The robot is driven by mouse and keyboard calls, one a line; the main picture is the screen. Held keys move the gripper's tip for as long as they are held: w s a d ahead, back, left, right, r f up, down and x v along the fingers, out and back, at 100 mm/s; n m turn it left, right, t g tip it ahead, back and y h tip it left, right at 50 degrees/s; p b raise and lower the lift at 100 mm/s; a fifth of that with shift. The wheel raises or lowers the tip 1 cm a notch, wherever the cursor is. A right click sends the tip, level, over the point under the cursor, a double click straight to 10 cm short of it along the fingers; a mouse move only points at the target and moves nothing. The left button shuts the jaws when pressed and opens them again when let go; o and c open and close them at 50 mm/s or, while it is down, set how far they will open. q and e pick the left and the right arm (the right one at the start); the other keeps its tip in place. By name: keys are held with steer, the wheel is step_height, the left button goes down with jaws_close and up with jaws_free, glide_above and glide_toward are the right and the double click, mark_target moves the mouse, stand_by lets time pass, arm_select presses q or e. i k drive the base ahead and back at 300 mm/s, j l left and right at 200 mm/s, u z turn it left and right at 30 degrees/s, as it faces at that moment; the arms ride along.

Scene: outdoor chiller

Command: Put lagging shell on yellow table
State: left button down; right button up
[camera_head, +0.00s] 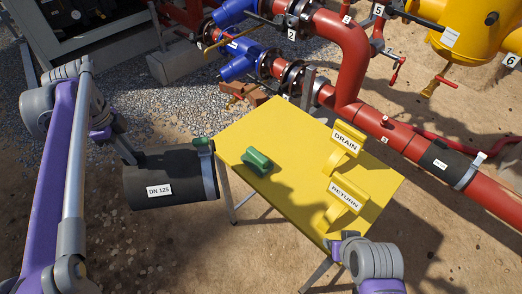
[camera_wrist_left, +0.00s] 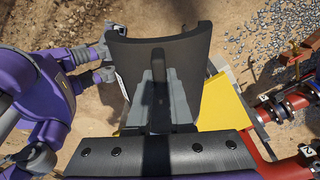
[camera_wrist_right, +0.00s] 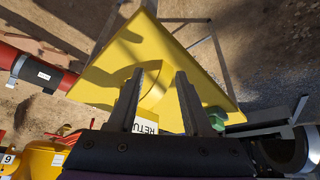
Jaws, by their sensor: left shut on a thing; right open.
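The lagging shell (camera_head: 190,177) is a dark half-cylinder with a DN 125 label and a grey band at its right end. My left gripper (camera_head: 132,157) is shut on it and holds it in the air at the left of the yellow table (camera_head: 290,130). In the left wrist view the curved shell (camera_wrist_left: 195,35) stands up beyond the fingers (camera_wrist_left: 160,110), with part of the table behind it. My right gripper (camera_head: 338,245) is at the table's near corner. In the right wrist view its fingers (camera_wrist_right: 162,95) are apart and empty over the table.
On the table are a green block (camera_head: 257,162) and yellow pieces labelled DRAIN (camera_head: 345,145) and RETURN (camera_head: 345,200). The table's left-front part is clear. Red pipes (camera_head: 390,130) with another dark shell (camera_head: 442,163) run behind. Gravel and bare ground lie left.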

mark_target(282, 128)
steer(key=i+j+z, duration=0.15)
steer(key=z, duration=0.25)
steer(key=i+j+z, duration=0.1)
steer(key=z, duration=0.3)
steer(key=j+z, duration=0.4)
steer(key=i+j+z, duration=0.15)
steer(key=j+z, duration=0.2)
steer(key=i+j+z, duration=0.1)
steer(key=j+z, duration=0.2)
